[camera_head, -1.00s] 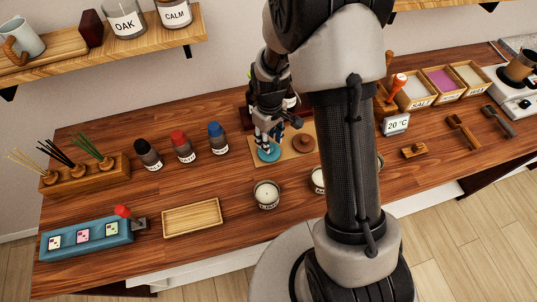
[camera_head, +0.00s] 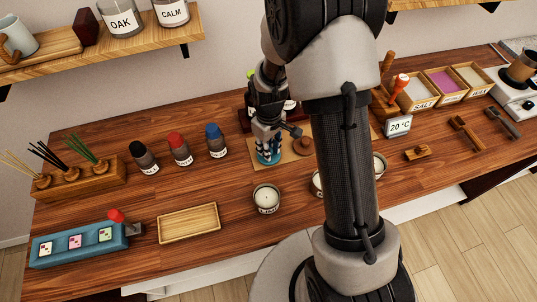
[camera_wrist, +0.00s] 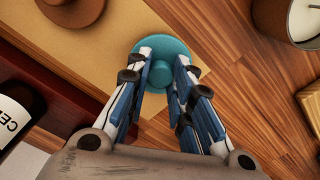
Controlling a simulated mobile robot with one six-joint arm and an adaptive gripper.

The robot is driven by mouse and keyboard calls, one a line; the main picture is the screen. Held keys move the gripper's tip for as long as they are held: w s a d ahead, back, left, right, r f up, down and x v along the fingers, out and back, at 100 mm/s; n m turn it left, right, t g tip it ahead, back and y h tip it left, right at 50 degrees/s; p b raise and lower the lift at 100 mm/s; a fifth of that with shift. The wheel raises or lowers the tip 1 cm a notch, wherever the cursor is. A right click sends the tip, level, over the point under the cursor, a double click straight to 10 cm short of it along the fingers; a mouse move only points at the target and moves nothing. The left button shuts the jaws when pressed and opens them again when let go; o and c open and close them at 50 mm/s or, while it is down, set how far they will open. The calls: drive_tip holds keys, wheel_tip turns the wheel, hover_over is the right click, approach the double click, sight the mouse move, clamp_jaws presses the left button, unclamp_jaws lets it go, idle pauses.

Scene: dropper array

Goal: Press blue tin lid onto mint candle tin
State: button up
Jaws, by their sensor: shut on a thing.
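The blue tin lid (camera_wrist: 151,52) is a round teal disc with a knob in the middle. In the head view it shows partly behind the fingers (camera_head: 264,161). My gripper (camera_wrist: 161,78) is shut on the lid's knob, one finger on each side; it shows in the head view too (camera_head: 268,152). I cannot tell whether the lid touches the mat. A candle tin (camera_head: 266,210) with white wax stands open in front of the gripper. Two more tins (camera_head: 317,190) (camera_head: 382,173) are partly hidden by my arm. I cannot read which one is mint.
A tan mat (camera_head: 285,160) lies under the gripper with a brown lid (camera_head: 303,146) on it. A dark bottle (camera_wrist: 12,115) is close to the left of the gripper. Dark, red and blue bottles stand left. An empty wooden tray (camera_head: 189,222) lies front left.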

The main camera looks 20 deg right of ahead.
clamp_jaws()
drive_tip(key=shift+r+p, duration=1.8)
drive_tip(key=shift+r, duration=0.7)
